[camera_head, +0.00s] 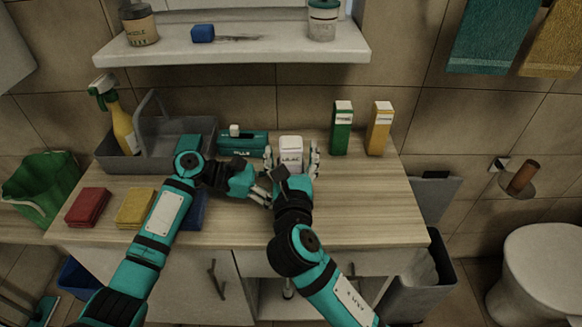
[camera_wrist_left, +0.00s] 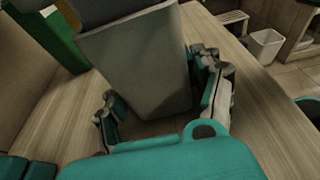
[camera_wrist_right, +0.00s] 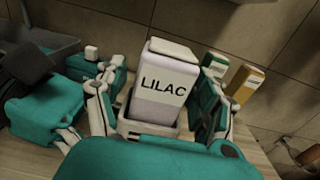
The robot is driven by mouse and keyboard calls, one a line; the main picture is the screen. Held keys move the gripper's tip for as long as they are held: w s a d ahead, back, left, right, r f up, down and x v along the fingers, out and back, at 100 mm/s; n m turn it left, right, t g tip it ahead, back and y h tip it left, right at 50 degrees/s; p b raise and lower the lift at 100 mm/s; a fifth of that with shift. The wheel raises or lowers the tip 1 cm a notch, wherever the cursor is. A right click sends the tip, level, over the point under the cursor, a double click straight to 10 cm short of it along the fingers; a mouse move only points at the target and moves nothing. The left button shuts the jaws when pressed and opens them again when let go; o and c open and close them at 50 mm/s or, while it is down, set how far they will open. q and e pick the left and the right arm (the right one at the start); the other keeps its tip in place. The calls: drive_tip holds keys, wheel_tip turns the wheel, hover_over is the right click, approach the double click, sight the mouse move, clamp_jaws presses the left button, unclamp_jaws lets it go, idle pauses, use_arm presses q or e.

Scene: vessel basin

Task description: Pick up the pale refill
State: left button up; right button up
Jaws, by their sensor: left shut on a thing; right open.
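The pale refill (camera_head: 291,150) is a whitish carton labelled LILAC, upright at the back of the counter. In the right wrist view the refill (camera_wrist_right: 162,85) stands between my right fingers, with a pale collar or cup around its base. My right gripper (camera_head: 291,162) is open, with one finger on either side of the refill. My left gripper (camera_head: 265,199) is close beside the right gripper. In the left wrist view its fingers are on either side of a grey tapered body (camera_wrist_left: 140,70); I cannot tell what that body is.
A green carton (camera_head: 341,130) and a yellow carton (camera_head: 379,130) stand to the right. A teal box (camera_head: 243,142) and a grey caddy (camera_head: 120,160) are to the left. Red (camera_head: 88,207) and yellow (camera_head: 136,207) folded cloths lie in front. The counter's right front is clear.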

drive_tip(key=c, duration=1.1)
drive_tip(key=shift+c, duration=0.2)
wheel_tip(320, 180, up, 18)
use_arm(q)
drive_tip(key=o, duration=1)
drive_tip(key=shift+c, duration=0.2)
drive_tip(key=shift+a, duration=0.1)
